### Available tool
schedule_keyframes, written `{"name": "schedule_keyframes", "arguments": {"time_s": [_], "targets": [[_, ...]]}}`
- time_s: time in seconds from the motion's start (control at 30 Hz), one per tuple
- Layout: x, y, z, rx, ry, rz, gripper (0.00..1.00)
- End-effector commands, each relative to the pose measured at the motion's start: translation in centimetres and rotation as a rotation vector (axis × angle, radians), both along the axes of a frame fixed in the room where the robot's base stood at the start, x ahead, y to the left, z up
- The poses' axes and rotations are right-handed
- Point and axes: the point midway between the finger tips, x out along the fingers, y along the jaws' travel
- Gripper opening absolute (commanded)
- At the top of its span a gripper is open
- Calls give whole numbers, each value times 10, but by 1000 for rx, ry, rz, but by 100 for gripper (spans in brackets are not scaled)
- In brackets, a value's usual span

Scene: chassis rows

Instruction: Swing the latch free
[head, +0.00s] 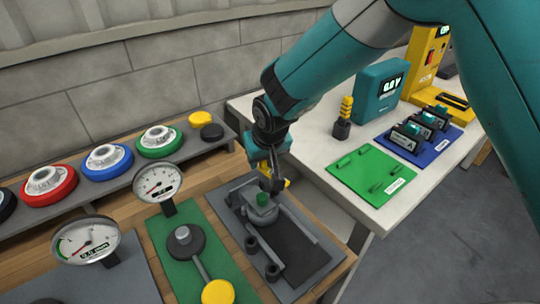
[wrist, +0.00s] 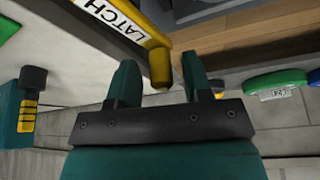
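The latch is a yellow bar (wrist: 152,38) at the top of the wrist view, beside a white label reading LATCH (wrist: 118,18). Its rounded yellow end (wrist: 160,70) hangs between the two fingers of my gripper (wrist: 158,80). The fingers are apart, with a gap visible on both sides of the yellow end; contact is not visible. In the head view my gripper (head: 272,178) is low at the far edge of a grey fixture (head: 302,262). Only a small yellow part (head: 287,183) shows there, and most of the latch is hidden behind my gripper and the fixture.
The grey fixture holds a round part with a green top (head: 263,199). A green board (head: 190,240) with a gauge (head: 158,182) stands left of it. A white table (head: 330,150) with a green plate (head: 370,174) is at right, across a narrow gap from the wooden bench.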

Motion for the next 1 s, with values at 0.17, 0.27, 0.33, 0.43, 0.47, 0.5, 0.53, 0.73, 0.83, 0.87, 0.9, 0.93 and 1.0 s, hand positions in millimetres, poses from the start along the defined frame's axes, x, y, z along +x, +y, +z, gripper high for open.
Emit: {"name": "schedule_keyframes", "arguments": {"time_s": [0.17, 0.27, 0.33, 0.43, 0.47, 0.5, 0.53, 0.73, 0.83, 0.87, 0.9, 0.93, 1.0], "targets": [[-2, 0, 6, 1, -1, 1, 45], [-8, -1, 20, 2, -1, 3, 45], [-13, -3, 34, 2, -3, 3, 45], [-22, -7, 57, 2, -3, 3, 45], [-25, -8, 65, 3, -4, 3, 45], [-28, -10, 75, 3, -4, 2, 45], [-31, -12, 82, 3, -4, 2, 45], [-47, -18, 126, 3, -4, 1, 45], [-54, -21, 142, 2, -2, 0, 45], [-55, -22, 146, 2, -2, 0, 45], [-57, -22, 150, 2, -2, 0, 45], [-58, -23, 153, 1, -2, 0, 45], [-60, -23, 157, 0, -1, 0, 45]]}}
